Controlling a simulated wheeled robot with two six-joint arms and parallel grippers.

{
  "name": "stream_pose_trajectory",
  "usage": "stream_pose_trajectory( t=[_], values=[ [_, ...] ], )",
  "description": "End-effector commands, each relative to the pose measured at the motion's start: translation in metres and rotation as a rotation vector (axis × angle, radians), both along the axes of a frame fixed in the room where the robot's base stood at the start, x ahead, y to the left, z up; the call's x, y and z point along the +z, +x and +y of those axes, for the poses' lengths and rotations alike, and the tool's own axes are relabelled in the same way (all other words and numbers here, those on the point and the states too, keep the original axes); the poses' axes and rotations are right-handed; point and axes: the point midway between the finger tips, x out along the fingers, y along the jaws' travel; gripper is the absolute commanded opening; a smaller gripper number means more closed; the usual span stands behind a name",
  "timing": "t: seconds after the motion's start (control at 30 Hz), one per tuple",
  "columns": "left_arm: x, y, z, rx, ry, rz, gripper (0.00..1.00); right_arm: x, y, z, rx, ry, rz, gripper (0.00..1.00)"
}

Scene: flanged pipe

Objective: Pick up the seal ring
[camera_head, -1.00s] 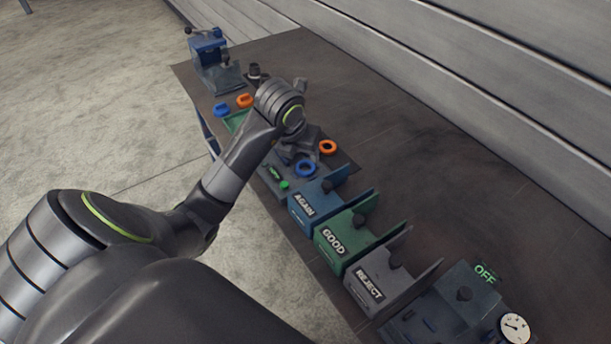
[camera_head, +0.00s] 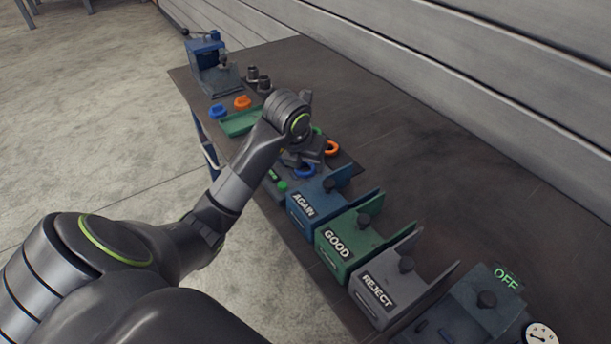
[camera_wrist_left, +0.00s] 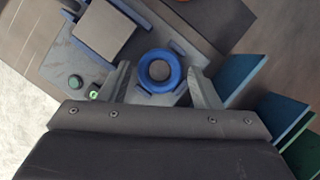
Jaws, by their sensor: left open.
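In the left wrist view the blue ring (camera_wrist_left: 143,72) sits between the two open fingers of my left gripper (camera_wrist_left: 158,69), with a gap on each side. Its dark centre faces the camera. My left gripper also shows in the head view (camera_head: 298,160). My right gripper is not in view.
Bins marked AGAIN (camera_head: 303,204), GOOD (camera_head: 337,243) and REJECT (camera_head: 378,291) stand in a row close to the gripper. A green tray (camera_head: 238,124), a blue vise (camera_head: 209,65) and dark fittings (camera_head: 258,80) are farther off.

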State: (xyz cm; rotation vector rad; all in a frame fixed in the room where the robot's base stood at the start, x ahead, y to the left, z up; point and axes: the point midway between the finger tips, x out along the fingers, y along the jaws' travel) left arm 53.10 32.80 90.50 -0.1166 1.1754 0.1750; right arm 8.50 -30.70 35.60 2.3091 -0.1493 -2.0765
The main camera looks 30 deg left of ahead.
Motion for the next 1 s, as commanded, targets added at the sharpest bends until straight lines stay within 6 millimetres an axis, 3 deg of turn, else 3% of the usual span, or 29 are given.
stream_pose_trajectory(
  t=[0.07, 0.3, 0.57, 0.83, 1.0],
  values=[
    [-0.008, 0.003, 0.0, -0.001, -0.001, 0.0, 0.57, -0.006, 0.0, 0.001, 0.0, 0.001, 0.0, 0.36],
    [-0.007, 0.003, 0.0, -0.001, 0.0, -0.001, 0.56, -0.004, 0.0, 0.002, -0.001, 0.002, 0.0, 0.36],
    [-0.007, 0.003, 0.0, -0.001, 0.0, -0.001, 0.24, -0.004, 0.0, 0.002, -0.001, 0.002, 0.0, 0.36],
    [-0.005, 0.003, 0.0, -0.001, 0.0, -0.002, 0.24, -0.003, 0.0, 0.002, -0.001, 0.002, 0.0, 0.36],
    [0.01, 0.004, 0.001, -0.001, 0.001, -0.003, 0.24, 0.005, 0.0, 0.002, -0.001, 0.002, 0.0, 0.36]
  ],
)
